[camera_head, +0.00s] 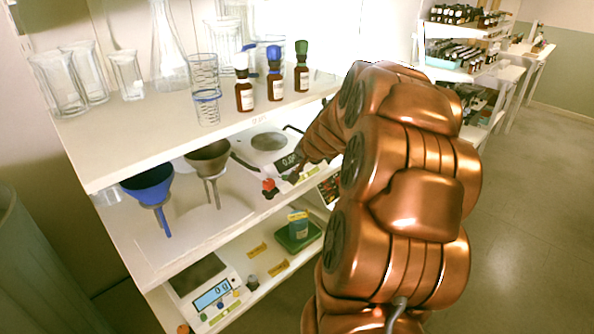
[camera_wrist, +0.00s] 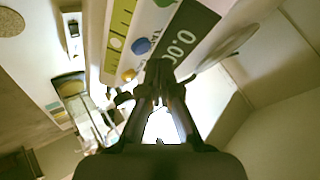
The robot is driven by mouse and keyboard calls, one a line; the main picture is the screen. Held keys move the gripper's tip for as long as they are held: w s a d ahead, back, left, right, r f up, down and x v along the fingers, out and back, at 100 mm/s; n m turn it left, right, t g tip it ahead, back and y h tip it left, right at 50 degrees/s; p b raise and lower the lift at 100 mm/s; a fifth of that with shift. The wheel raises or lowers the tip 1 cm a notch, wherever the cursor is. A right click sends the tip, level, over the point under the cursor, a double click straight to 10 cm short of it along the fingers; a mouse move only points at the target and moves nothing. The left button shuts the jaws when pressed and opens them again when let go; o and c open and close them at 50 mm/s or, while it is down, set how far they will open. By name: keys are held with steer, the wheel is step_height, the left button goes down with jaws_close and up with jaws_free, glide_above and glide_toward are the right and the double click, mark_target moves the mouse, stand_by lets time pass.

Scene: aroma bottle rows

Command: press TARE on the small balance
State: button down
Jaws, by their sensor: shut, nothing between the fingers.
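The small balance (camera_head: 268,141) stands on the middle shelf in the head view, white with a round pan and a front display. In the wrist view its front panel (camera_wrist: 185,50) is close, with a dark display (camera_wrist: 190,32), a blue button (camera_wrist: 140,46), a yellow button (camera_wrist: 129,75) and a yellow-green strip (camera_wrist: 119,30). My gripper (camera_wrist: 158,70) is shut and empty, its tips over the panel's lower edge beside the blue and yellow buttons. I cannot tell whether they touch. No TARE lettering is readable. In the head view my arm partly hides the balance front.
A larger balance (camera_head: 211,296) stands on the bottom shelf. Two funnels, one blue (camera_head: 149,186) and one grey (camera_head: 208,158), are left of the small balance. Glassware and three brown bottles (camera_head: 274,87) stand on the shelf above. A red object (camera_head: 269,185) is near the shelf edge.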

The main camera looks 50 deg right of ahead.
stand_by(0.3)
steer(key=shift+f+b, duration=0.45)
steer(key=shift+f+b, duration=0.3)
steer(key=shift+f, duration=0.05)
stand_by(0.6)
steer(key=shift+r, duration=0.1)
stand_by(0.4)
steer(key=shift+r+p, duration=0.35)
steer(key=shift+r, duration=0.35)
steer(key=shift+r, duration=0.1)
steer(key=shift+r+p, duration=1.2)
steer(key=shift+r, duration=1.3)
steer(key=shift+f, duration=0.1)
